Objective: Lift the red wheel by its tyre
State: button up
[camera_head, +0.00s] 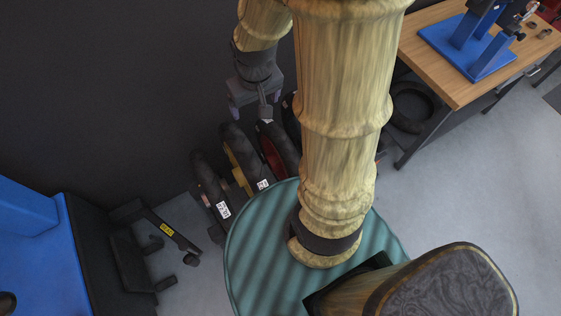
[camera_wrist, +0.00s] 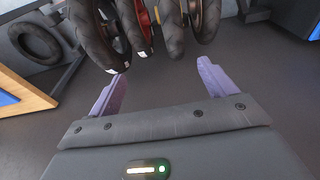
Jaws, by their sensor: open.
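The red wheel (camera_head: 272,155) stands upright in a row of dark-tyred wheels on the floor by the dark wall, in the head view. Its lower part and right side are partly hidden by my arm and a green round surface. In the wrist view the red wheel (camera_wrist: 135,28) is at the top, cut off by the frame edge, with its red rim showing beside the black tyre. My gripper (camera_head: 256,102) is just above and left of the red wheel in the head view. Its purple fingers (camera_wrist: 162,72) are apart and empty, with the wheel row beyond them.
A yellow-rimmed wheel (camera_head: 236,172) stands close beside the red one. A wooden bench (camera_head: 455,75) carries a blue stand (camera_head: 470,42), with a loose tyre (camera_head: 412,108) beneath. A blue lift (camera_head: 60,255) and dark stand (camera_head: 140,260) are at left. Grey floor is clear at right.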

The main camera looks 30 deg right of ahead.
jog(key=w+d+f+g+b, duration=0.1)
jog(key=w+d+f+b, duration=0.2)
jog(key=f, duration=0.4)
jog(key=w+d+f+b, duration=0.3)
jog(key=f+b, duration=0.1)
jog(key=f, duration=0.3)
jog(key=g+b, duration=0.1)
jog(key=b, duration=0.4)
send_over(282, 134)
notch_tip(282, 134, down, 10)
jog(key=f, duration=0.1)
jog(key=shift+r+p, duration=0.25)
jog(key=shift+p, duration=0.05)
notch_tip(282, 134, down, 12)
jog(key=shift+f+b, duration=0.1)
jog(key=shift+b, duration=0.45)
jog(key=shift+f, duration=0.1)
jog(key=f, duration=0.5)
jog(key=shift+s+a, duration=0.1)
jog(key=shift+a, duration=0.25)
